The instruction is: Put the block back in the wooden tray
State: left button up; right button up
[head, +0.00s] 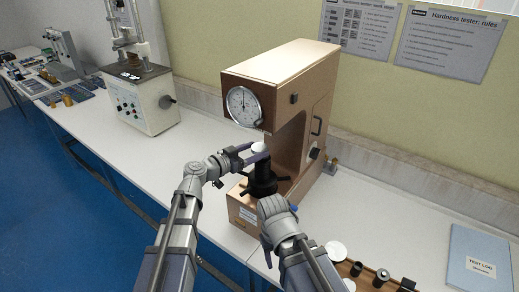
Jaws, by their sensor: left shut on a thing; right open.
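The hardness tester (283,75), a tan cabinet with a round dial, stands at the middle of the bench. My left gripper (258,155) is at its black anvil post (264,176), shut on the pale round block (260,147) at the top of the post. The fingers partly cover the block, and I cannot tell whether it still touches the post. My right gripper (272,201) is open, low in front of the tester's base; its fingers are mostly hidden behind its own wrist. The wooden tray (347,269) is at the bottom right, partly cut off by the frame edge.
Pale discs (336,250) and dark cylindrical pieces (381,277) are at the tray. A blue test log (473,260) lies right of it. Another tester (140,97) stands at the back left. The white bench between the testers is clear.

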pick_arm(q)
grip_shut()
jog(key=shift+r, duration=0.25)
pick_arm(e)
jog(key=shift+r, duration=0.2)
